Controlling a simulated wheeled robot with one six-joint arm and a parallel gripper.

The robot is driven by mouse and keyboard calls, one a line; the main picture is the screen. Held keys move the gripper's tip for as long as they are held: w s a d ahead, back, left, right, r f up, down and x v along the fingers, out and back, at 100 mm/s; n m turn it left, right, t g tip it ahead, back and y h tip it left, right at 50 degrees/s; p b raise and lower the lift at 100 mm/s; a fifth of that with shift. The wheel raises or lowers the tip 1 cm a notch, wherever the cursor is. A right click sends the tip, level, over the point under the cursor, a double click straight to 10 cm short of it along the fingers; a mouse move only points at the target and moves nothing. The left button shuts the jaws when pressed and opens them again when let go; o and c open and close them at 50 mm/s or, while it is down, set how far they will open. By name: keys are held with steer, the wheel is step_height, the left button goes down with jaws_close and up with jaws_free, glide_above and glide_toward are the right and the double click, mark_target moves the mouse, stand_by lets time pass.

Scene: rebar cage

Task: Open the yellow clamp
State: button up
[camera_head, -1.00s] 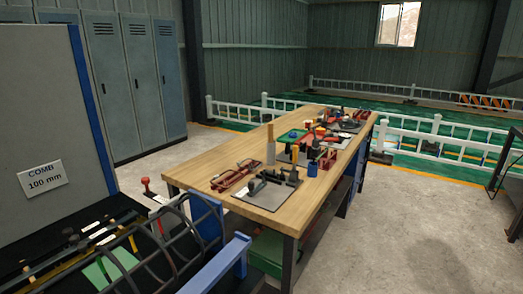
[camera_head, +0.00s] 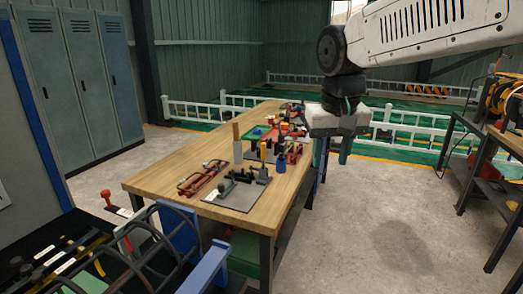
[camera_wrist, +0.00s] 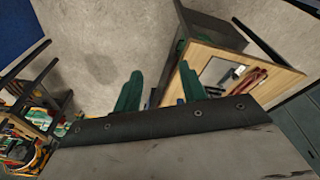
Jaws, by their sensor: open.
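I cannot pick out the yellow clamp with certainty. A small upright yellow-orange piece (camera_head: 263,150) stands among the tools on the wooden bench, too small to identify. A yellow bar (camera_head: 84,257) lies among dark bars at the lower left, partly cut off and behind hoops. My gripper (camera_head: 332,154) hangs in the air at the right side of the bench in the head view, with its green fingers pointing down. In the wrist view my gripper (camera_wrist: 160,78) has its two green fingers apart, with nothing between them but floor.
The wooden bench (camera_head: 160,181) carries a grey plate (camera_head: 235,197) with black fixtures, a red frame tool (camera_head: 202,178) and several small tools. Curved dark rebar hoops (camera_head: 165,235) and a blue bracket (camera_head: 205,268) stand in front. Floor right of the bench is clear. A dark rack (camera_head: 485,140) stands at right.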

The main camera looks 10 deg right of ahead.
steer(key=w+m, duration=0.1)
steer(key=w, duration=1)
steer(key=m+t+h, duration=0.1)
steer(key=m+t, duration=0.1)
glide_above(263, 145)
steer(key=s, duration=0.2)
step_height(263, 145, down, 10)
steer(key=r, duration=0.1)
steer(key=shift+w+a+f, duration=0.1)
steer(key=shift+a+f, duration=0.3)
steer(key=shift+f, duration=0.15)
steer(key=x, duration=0.7)
steer(key=shift+d+f, duration=0.1)
steer(key=shift+f, duration=0.05)
jaws_close()
